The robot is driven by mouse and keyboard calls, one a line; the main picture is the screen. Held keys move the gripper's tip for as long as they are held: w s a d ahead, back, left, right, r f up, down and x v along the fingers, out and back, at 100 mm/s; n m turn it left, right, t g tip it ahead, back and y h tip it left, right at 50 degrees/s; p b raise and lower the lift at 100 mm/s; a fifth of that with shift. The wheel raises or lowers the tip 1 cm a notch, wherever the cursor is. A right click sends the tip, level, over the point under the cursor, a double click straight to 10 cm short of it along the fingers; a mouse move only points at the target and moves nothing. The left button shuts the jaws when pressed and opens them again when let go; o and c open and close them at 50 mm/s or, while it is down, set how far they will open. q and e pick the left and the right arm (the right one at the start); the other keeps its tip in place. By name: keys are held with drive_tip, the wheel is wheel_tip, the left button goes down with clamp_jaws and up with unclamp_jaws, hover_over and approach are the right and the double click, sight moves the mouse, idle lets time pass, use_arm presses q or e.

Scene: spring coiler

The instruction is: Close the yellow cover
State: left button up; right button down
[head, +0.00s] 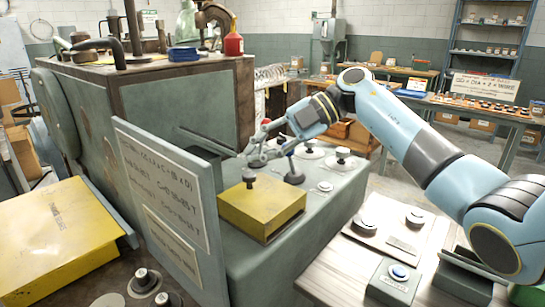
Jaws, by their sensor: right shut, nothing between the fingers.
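A small yellow cover (270,207), box-shaped with a dark knob (249,181) on top, sits on the grey-green machine bench in the middle. A larger yellow panel (58,238) with dark lettering lies sloping at the lower left; I cannot tell which of the two is the task's cover. My right gripper (256,158) is shut and empty, just above and behind the small yellow cover, near its knob. It looks apart from the knob, but the gap is hard to judge. My left gripper is not in view.
An upright lettered plate (163,204) stands left of the small cover. A dark lever knob (290,178) and several round knobs stand on the bench to the right. A wooden table (345,279) with a blue-button box (393,283) is at the front right.

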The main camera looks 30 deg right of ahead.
sight(248, 172)
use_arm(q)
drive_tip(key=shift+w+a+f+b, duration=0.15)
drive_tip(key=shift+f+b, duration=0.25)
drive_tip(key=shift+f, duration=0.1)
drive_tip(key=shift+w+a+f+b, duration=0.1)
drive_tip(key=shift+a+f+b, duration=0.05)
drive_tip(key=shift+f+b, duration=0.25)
use_arm(e)
drive_tip(key=shift+w+a+f, duration=0.3)
drive_tip(key=shift+w+f, duration=0.35)
drive_tip(key=shift+w, duration=0.05)
drive_tip(key=shift+w+a+f, duration=0.3)
drive_tip(key=shift+w+f, duration=0.3)
drive_tip(key=shift+w, duration=0.1)
